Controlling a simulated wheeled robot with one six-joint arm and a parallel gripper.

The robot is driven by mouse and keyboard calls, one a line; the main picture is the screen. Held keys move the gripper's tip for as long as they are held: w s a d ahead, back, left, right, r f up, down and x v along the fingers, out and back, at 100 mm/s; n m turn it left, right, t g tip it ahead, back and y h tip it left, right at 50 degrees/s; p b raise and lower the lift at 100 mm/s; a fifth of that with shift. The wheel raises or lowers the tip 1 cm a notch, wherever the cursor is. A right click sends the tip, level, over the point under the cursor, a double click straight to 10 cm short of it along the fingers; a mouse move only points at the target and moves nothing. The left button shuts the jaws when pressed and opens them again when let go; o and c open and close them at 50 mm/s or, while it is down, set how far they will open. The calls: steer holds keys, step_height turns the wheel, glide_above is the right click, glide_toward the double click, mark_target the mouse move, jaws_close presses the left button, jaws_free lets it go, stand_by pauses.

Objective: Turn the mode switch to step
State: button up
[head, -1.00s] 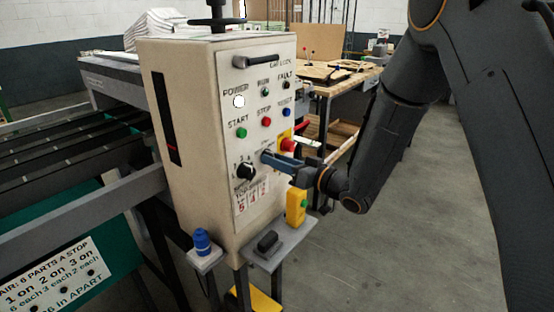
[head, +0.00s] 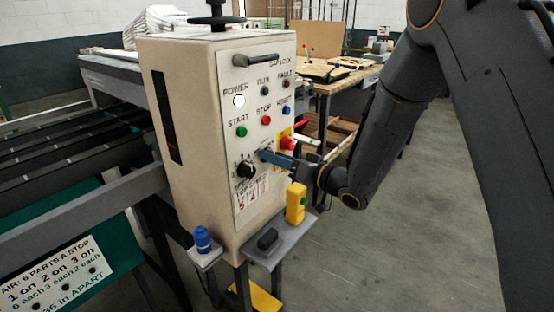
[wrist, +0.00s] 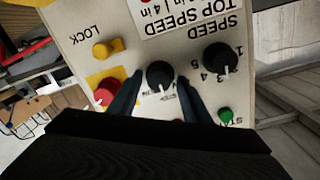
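The mode switch is a round black knob (wrist: 160,75) with a white pointer line, on the cream front panel of the control cabinet (head: 190,100). In the wrist view its pointer is toward the bottom of the picture. The lettering beside it is partly hidden and too small to read. My gripper (wrist: 158,80) has one dark finger on each side of the knob, with a narrow gap showing on both sides. In the head view my gripper (head: 264,155) is at the panel and covers the knob.
A black speed knob (wrist: 222,58) is close to one finger, and a red button on yellow (wrist: 105,92) is close to the other. A yellow lock piece (wrist: 108,48) shows too.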

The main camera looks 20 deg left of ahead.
steer(key=shift+f, duration=0.1)
steer(key=b+v, duration=0.2)
steer(key=v, duration=0.6)
steer(key=shift+a, duration=0.1)
